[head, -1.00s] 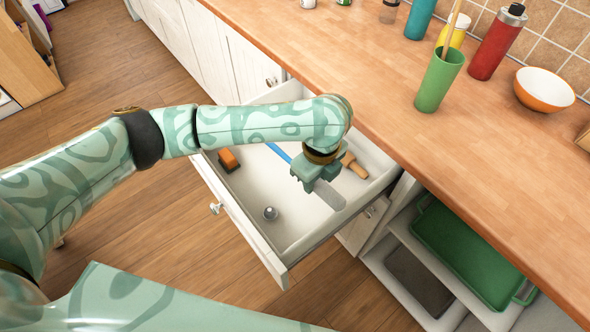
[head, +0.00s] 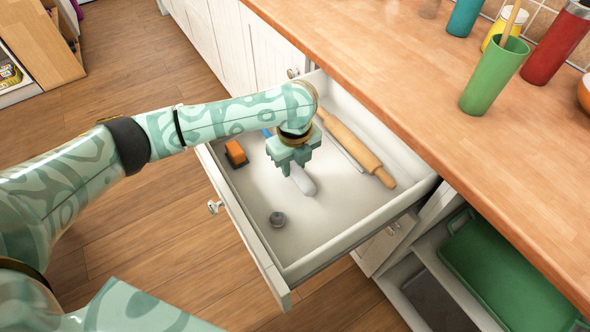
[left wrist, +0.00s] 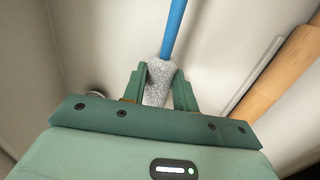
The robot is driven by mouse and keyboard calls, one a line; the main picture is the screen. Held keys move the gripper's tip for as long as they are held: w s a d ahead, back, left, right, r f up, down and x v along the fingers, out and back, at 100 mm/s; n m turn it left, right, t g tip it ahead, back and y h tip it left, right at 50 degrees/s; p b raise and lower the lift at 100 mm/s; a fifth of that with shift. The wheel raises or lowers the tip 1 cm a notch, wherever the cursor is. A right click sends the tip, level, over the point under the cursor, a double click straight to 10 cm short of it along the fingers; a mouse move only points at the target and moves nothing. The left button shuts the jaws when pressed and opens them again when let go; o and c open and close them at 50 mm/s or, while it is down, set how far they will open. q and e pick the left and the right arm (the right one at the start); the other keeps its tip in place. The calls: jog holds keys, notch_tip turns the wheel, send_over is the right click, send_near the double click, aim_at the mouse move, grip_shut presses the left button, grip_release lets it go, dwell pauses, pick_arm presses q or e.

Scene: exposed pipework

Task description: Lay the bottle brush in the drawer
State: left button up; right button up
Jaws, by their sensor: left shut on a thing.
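The bottle brush has a grey speckled head (head: 304,184) and a blue handle, which shows best in the left wrist view (left wrist: 174,28). My left gripper (head: 291,166) is shut on the brush's head, inside the open drawer (head: 345,212). In the left wrist view, its two fingers (left wrist: 159,88) grip the head from both sides, and the handle points away. The brush is low over the drawer floor; I cannot tell whether it touches. My gripper hides part of the brush in the head view. My right gripper is out of view.
The drawer also holds a rolling pin (head: 355,148), a thin light strip beside it, an orange-and-black block (head: 236,153) and a small grey round item (head: 277,219). The drawer floor at the near right is clear. The wooden counter (head: 400,65) overhangs the drawer's back side.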

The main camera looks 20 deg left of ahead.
pick_arm(q)
notch_tip(320, 180, down, 2)
jog(key=shift+f+b, duration=0.25)
jog(key=shift+b, duration=0.05)
jog(key=shift+r, duration=0.2)
jog(key=o, duration=1.1)
jog(key=shift+f, duration=0.15)
jog(key=shift+c, duration=0.2)
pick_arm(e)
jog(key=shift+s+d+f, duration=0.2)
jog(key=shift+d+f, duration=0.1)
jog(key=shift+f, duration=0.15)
pick_arm(q)
jog(key=r+p, duration=0.3)
jog(key=r, duration=0.2)
jog(key=r+p, duration=0.4)
jog(key=r, duration=0.2)
jog(key=shift+s+d+r, duration=0.2)
jog(key=shift+r, duration=0.5)
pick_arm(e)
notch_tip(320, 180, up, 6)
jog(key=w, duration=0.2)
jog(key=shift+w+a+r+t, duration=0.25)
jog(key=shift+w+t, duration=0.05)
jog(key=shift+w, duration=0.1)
